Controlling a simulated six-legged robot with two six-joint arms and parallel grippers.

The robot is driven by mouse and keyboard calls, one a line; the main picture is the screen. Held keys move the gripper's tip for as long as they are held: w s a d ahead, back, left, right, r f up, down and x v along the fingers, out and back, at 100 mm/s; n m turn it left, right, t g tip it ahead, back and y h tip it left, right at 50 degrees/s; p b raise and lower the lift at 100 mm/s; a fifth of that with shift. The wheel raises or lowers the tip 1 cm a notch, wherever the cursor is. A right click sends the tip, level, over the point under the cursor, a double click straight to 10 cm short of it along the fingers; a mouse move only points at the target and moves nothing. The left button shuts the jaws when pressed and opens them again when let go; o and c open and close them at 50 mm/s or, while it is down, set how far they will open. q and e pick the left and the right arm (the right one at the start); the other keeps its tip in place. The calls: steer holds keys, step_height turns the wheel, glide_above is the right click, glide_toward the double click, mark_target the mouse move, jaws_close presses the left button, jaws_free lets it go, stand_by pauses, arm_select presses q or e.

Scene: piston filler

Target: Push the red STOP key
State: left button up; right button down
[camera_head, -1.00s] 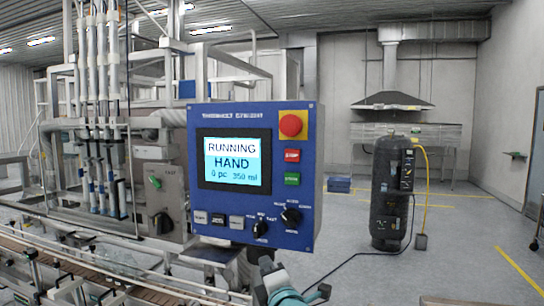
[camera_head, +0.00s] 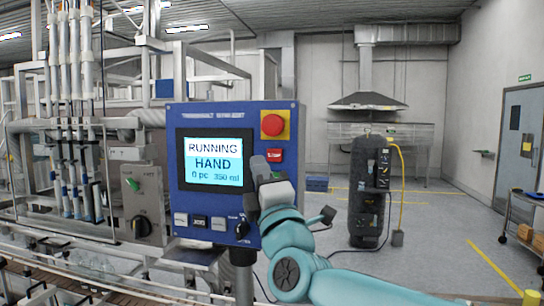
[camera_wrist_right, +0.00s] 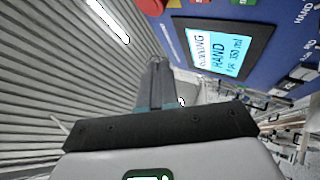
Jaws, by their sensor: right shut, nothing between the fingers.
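The red STOP key (camera_head: 275,155) sits on the blue control panel (camera_head: 222,112), below the large red mushroom button (camera_head: 272,125). My right gripper (camera_head: 259,163) is shut and empty in front of the panel, its tip just left of and slightly below the STOP key. I cannot tell whether it touches the panel. The wrist view shows the shut fingers (camera_wrist_right: 158,70) and, at the top edge, a sliver of the red STOP key (camera_wrist_right: 201,2). My left gripper is not in view.
The panel's screen (camera_head: 213,160) reads RUNNING, HAND, 0 pc 350 ml. Small keys (camera_head: 199,220) and a dark knob (camera_head: 242,229) lie below it. Filler machinery stands at left. A black tank (camera_head: 368,195) stands behind on the right, with open floor around it.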

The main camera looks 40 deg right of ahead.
mark_target(274, 155)
steer(key=w+d, duration=0.3)
steer(key=w+d+p, duration=0.1)
steer(key=w+d, duration=0.2)
steer(key=shift+d, duration=0.35)
steer(key=shift+s, duration=0.1)
stand_by(0.4)
steer(key=shift+d, duration=0.15)
stand_by(1.5)
steer(key=shift+w+d, duration=0.2)
steer(key=shift+w, duration=0.1)
